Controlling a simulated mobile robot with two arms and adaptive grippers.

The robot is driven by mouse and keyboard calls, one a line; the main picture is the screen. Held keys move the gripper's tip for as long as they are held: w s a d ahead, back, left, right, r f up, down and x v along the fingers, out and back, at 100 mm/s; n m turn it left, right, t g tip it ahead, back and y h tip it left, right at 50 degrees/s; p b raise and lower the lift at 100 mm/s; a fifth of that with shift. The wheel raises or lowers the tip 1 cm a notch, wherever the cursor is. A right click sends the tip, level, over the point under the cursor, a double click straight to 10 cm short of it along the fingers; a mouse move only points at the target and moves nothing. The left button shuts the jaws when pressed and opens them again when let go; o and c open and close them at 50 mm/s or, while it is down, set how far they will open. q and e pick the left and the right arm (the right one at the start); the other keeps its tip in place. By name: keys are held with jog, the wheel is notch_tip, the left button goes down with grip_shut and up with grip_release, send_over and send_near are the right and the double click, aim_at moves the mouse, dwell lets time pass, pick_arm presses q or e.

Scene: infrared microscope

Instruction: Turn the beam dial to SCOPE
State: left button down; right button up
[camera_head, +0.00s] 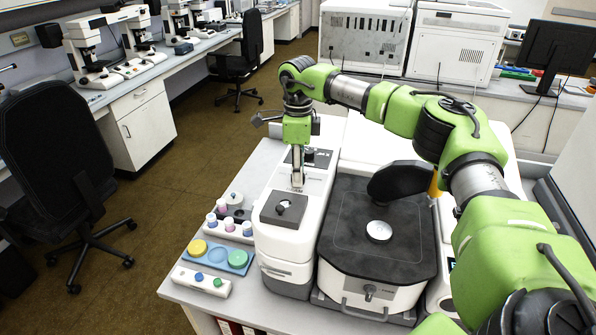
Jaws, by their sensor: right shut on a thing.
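My right gripper (297,184) points down onto the top of the tall white instrument housing (284,243). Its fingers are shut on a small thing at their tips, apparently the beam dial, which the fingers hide. No SCOPE lettering can be read. My left gripper is not in view.
Right of the housing stands a broad unit with a dark top (350,240) and a bright round disc (378,231). To the left lie a blue tray (222,256) with coloured lids, a rack of small jars (229,234) and a white block (201,282). A black chair (60,160) stands beyond.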

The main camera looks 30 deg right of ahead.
jog(key=shift+m, duration=0.9)
jog(key=m, duration=0.4)
jog(key=shift+m+p, duration=0.3)
jog(key=m, duration=0.7)
jog(key=shift+p, duration=0.35)
jog(key=m, duration=0.5)
jog(key=shift+m, duration=0.3)
jog(key=m+p, duration=0.1)
jog(key=m, duration=0.3)
jog(key=shift+r+m, duration=0.1)
jog(key=shift+m, duration=0.2)
jog(key=o, duration=1.1)
